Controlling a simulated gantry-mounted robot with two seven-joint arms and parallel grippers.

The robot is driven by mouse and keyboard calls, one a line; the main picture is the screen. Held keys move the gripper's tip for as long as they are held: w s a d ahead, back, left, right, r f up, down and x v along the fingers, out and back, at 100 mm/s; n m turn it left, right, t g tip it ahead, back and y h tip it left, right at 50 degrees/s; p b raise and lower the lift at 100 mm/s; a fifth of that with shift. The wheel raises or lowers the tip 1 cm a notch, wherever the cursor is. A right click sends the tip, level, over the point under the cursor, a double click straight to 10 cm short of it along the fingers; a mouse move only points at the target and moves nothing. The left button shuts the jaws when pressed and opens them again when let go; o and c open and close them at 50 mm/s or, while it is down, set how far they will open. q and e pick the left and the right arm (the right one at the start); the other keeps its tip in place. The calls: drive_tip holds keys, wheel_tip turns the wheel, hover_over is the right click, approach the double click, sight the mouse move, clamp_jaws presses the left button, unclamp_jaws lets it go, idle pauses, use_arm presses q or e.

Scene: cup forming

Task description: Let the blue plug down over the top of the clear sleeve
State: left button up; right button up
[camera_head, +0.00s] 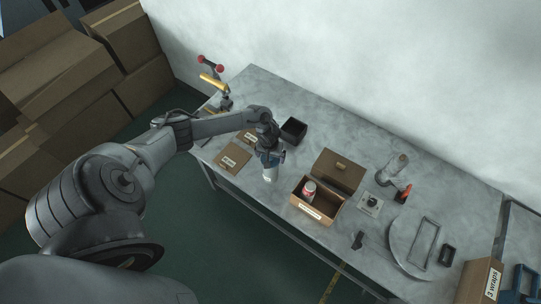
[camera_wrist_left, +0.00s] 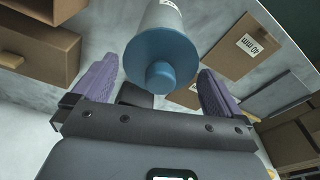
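The blue plug (camera_wrist_left: 160,58), a round cap with a small knob, shows large in the left wrist view. It sits at the near end of a pale, whitish cylinder (camera_wrist_left: 165,14), which appears to be the clear sleeve. In the head view the sleeve (camera_head: 270,174) stands upright on the table below my left gripper (camera_head: 270,154), with a little blue at its top. My left gripper's purple fingers (camera_wrist_left: 158,66) are apart on either side of the plug, with small gaps visible. How fully the plug is seated cannot be told. My right gripper is not in view.
A black bin (camera_head: 293,130) stands behind the gripper, and flat brown cards (camera_head: 233,157) lie to its left. An open cardboard box (camera_head: 318,208) holding a red-and-white can (camera_head: 309,189) stands to the right.

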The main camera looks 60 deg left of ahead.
use_arm(q)
drive_tip(key=shift+r, duration=0.1)
drive_tip(key=r, duration=0.6)
drive_tip(key=r+p, duration=0.1)
drive_tip(key=r, duration=0.2)
drive_tip(key=shift+s+d+r, duration=0.15)
drive_tip(key=shift+s+d, duration=0.25)
drive_tip(key=shift+s+r, duration=0.1)
drive_tip(key=shift+r, duration=0.5)
